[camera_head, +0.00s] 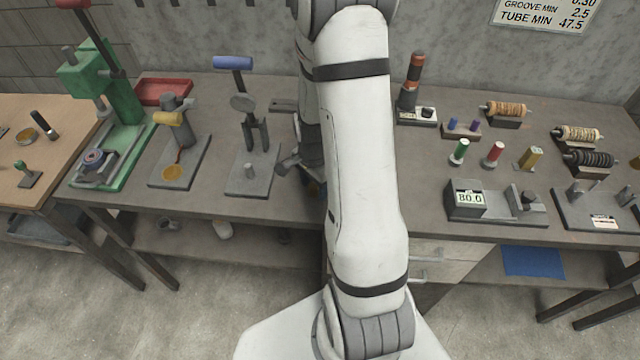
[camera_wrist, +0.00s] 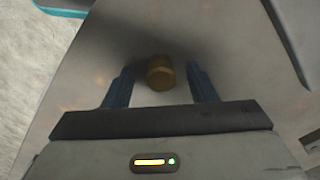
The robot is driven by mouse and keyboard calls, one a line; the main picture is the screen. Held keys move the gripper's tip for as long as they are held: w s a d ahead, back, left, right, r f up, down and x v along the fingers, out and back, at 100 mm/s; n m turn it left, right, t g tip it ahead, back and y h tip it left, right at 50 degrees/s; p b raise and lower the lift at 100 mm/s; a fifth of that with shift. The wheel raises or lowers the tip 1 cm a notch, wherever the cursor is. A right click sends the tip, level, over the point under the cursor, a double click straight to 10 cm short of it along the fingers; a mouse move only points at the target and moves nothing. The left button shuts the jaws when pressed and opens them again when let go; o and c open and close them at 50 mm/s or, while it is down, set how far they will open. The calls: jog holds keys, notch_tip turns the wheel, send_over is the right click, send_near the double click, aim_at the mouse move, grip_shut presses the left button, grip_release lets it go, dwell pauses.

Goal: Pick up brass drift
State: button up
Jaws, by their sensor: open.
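The brass drift (camera_wrist: 160,74) shows in the wrist view as a short, dull gold cylinder seen close to end-on. It lies between the two blue fingers of my gripper (camera_wrist: 160,88), near their tips, with a gap on both sides. The fingers are open and not touching it. In the head view my gripper (camera_head: 312,186) is mostly hidden behind my arm, by the bench's front edge. The drift cannot be made out there.
A gauge reading 80.0 (camera_head: 469,199) stands to the right. Coloured spools and rollers stand behind it.

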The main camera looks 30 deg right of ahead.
jog(key=shift+f, duration=0.2)
jog(key=shift+c, duration=0.2)
grip_shut()
dwell(0.4)
